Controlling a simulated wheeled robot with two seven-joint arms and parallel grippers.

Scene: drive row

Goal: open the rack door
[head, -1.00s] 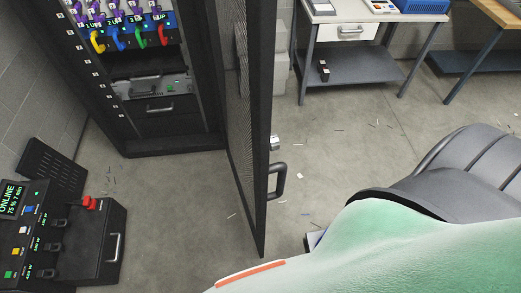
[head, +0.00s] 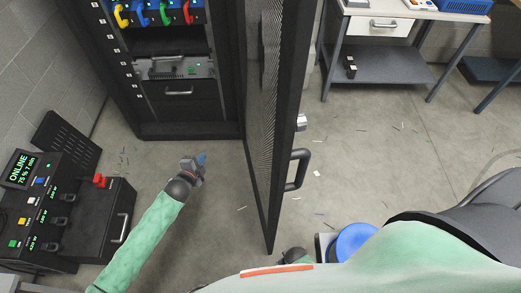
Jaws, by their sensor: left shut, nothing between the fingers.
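The rack door (head: 272,120) is a tall black mesh panel that stands swung out from the rack (head: 190,134), edge toward me. Its black handle (head: 298,170) and a silver latch (head: 301,122) are on the door's right face. My left gripper (head: 201,160) is shut and empty, low in front of the rack and left of the door, apart from both.
A black power unit (head: 120,225) with an ONLINE screen stands at the left. A grey workbench (head: 385,72) stands at the back right. A blue round object (head: 358,243) is on the floor side near my body. Small scraps litter the open floor.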

